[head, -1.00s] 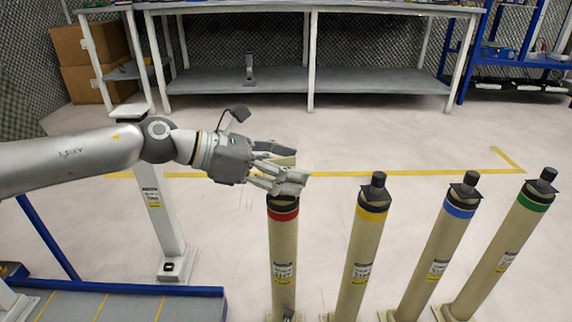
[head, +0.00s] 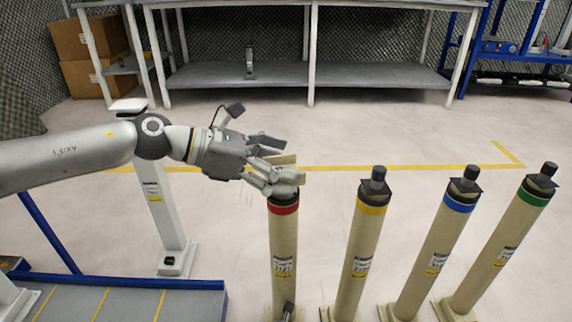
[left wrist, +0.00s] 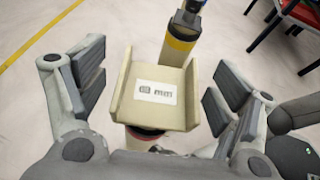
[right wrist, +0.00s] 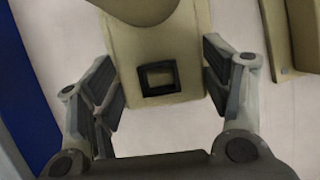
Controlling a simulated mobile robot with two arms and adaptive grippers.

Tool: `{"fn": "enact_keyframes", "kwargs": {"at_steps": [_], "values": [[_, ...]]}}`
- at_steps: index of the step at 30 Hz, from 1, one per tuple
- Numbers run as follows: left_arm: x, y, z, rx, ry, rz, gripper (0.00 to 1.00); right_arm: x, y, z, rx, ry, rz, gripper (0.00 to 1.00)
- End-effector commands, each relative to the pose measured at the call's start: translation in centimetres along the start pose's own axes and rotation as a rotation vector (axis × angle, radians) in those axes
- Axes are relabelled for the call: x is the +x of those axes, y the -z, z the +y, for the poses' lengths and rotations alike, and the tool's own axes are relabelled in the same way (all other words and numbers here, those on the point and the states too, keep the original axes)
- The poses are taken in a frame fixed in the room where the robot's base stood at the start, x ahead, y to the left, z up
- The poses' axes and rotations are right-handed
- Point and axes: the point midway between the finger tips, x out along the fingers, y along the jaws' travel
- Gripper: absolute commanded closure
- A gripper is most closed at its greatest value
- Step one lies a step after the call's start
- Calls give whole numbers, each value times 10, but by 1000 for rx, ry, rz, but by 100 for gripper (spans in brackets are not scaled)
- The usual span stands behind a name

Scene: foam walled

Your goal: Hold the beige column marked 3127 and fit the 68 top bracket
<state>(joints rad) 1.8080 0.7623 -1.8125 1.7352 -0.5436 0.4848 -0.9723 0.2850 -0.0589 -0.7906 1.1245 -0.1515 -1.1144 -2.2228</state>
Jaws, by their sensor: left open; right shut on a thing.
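The beige column with a red band (head: 284,240) stands upright at the left end of a row; its label is too small to read surely. The beige U-shaped top bracket (left wrist: 155,92) sits on its top, over the red band, and shows partly behind my fingers in the head view (head: 283,159). My left gripper (head: 283,160) is open around the bracket; in the left wrist view its pads stand apart from both sides.
Similar columns with yellow (head: 360,240), blue (head: 437,245) and green (head: 505,240) bands stand close to the right. A white post (head: 162,215) and a blue-edged platform (head: 130,288) are at the left. A grey shelved bench (head: 330,84) is behind, beyond clear floor.

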Motion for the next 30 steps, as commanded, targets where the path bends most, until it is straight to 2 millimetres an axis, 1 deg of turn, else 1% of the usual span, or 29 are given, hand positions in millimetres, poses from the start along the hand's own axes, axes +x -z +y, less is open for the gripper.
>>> {"fn": "enact_keyframes", "kwargs": {"at_steps": [9,15,18,21,30], "values": [[-62,0,1,0,-5,-3,14,0,1,1,-1,-2,2,100],[-95,0,1,0,-3,-3,14,0,1,1,-1,-1,2,100],[-104,0,0,0,-2,-2,14,0,1,1,-1,-1,2,100],[-109,0,0,1,-1,-1,14,0,1,1,-1,-1,2,100],[-110,0,0,1,-1,-1,14,0,1,1,-1,-1,2,100]]}}
